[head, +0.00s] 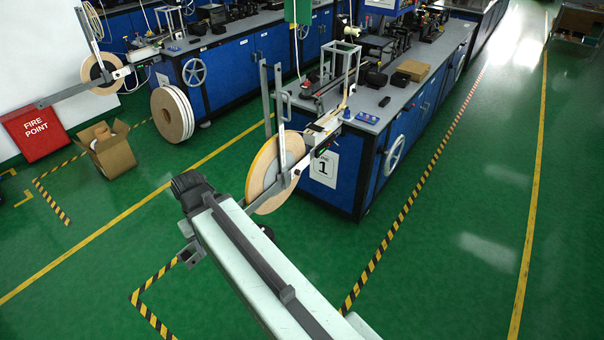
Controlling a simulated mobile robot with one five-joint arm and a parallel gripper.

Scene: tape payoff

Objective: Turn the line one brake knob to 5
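The line one payoff reel (264,178), a large tan tape disc with a yellowish rim, hangs on a grey payoff arm in front of the bench marked 1 (325,169). A grey upright bar crosses its right side. A brake knob, its pointer and its numbers cannot be made out at this size. My pale arm link (235,255) with a dark end reaches up from the bottom, left of and below the reel in the picture. My gripper's fingers do not show. A small dark part (268,232) shows below the reel, partly behind my link; I cannot tell what it is.
Blue benches (395,125) with grey tops stand behind. Another payoff reel (99,67), a stack of tape discs (172,114), an open cardboard box (112,150) and a red fire point box (36,132) are at left.

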